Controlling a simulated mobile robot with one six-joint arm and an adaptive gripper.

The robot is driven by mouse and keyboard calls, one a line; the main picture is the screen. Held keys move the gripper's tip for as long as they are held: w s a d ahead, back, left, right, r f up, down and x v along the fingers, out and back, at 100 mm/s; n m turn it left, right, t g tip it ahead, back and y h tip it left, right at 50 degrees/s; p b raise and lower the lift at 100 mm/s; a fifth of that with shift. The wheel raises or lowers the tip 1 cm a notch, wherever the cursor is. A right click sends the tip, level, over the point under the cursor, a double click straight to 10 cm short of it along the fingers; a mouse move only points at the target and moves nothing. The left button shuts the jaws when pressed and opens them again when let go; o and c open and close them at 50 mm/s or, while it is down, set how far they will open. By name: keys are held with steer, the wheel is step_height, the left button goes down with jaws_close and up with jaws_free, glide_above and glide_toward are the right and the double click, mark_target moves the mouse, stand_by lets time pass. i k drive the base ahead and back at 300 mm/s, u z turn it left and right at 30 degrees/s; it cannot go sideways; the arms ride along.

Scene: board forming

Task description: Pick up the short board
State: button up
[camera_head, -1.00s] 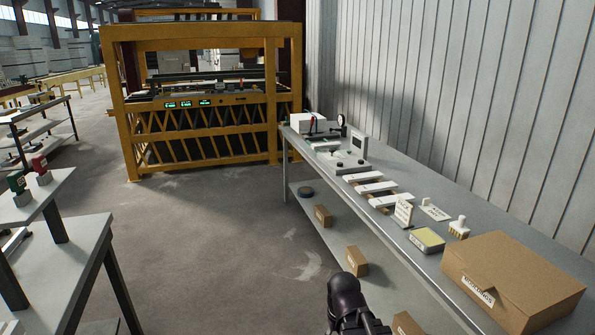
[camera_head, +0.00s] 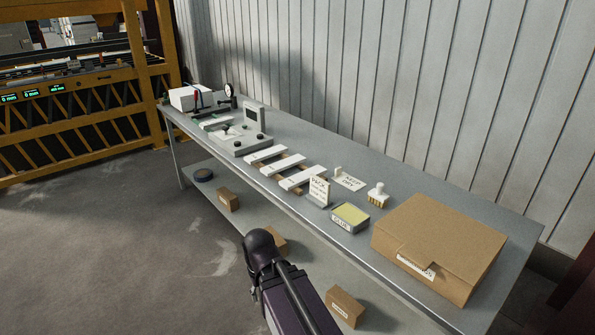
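Several pale boards lie side by side across brown wooden supports on the grey workbench (camera_head: 400,185), near its middle. The far board (camera_head: 265,153), the middle board (camera_head: 287,163) and the near board (camera_head: 301,178) look close in length. I cannot tell which is the short one. A dark part of my own arm rises from the bottom of the view, in front of the bench. My gripper fingers cannot be made out.
A grey device (camera_head: 237,140) stands beyond the boards. A small upright sign (camera_head: 319,190), a glue tray (camera_head: 349,217), a brush (camera_head: 378,195) and a large cardboard box (camera_head: 440,245) are nearer. Small boxes (camera_head: 228,199) sit on the lower shelf. Open floor lies left.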

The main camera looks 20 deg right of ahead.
mark_target(295, 180)
steer(key=z, duration=0.1)
steer(key=i, duration=0.9)
steer(key=z, duration=0.05)
